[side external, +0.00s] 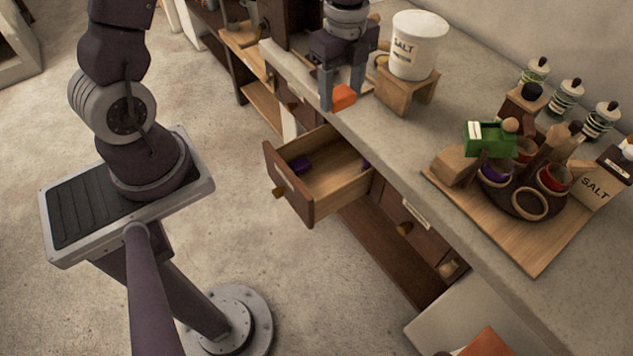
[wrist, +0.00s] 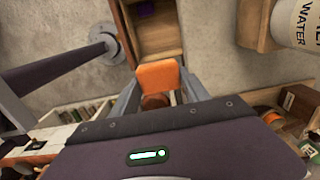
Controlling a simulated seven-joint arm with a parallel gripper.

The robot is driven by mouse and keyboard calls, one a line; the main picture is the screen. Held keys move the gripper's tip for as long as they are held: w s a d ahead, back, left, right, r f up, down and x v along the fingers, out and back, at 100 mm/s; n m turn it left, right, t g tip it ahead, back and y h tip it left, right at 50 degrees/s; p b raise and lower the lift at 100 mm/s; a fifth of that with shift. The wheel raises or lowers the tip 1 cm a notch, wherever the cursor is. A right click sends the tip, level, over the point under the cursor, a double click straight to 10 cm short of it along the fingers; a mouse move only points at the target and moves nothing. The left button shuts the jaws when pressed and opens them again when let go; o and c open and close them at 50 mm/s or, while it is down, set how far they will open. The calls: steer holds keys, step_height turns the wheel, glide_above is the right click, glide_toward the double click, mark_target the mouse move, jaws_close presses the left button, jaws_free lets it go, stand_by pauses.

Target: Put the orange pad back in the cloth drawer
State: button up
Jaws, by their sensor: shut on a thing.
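The orange pad (side external: 343,96) is a small block between the fingers of my gripper (side external: 341,88), near the counter's front edge in the side view. In the wrist view the pad (wrist: 160,74) sits between the fingertips of my gripper (wrist: 160,82), which is shut on it. A wooden drawer (side external: 312,208) is pulled out below the counter, in front of and below the pad. A purple thing (side external: 301,164) lies inside it, and another purple bit shows at its right. The drawer (wrist: 159,40) also shows beyond the pad in the wrist view. I cannot tell whether the pad touches the counter.
A white salt crock (side external: 417,45) stands on a wooden stand (side external: 407,91) right of my gripper. A wooden board (side external: 530,255) with bowls and a green thing (side external: 489,138) is farther right. Several jars stand behind. Much of the drawer floor is bare.

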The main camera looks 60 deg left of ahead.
steer(key=s, duration=0.1)
steer(key=s+f, duration=0.1)
steer(key=shift+s+a, duration=0.2)
steer(key=shift+s, duration=0.15)
steer(key=f, duration=3.2)
steer(key=shift+w, duration=0.2)
steer(key=o, duration=1.1)
steer(key=shift+f, duration=0.1)
steer(key=shift+o, duration=0.3)
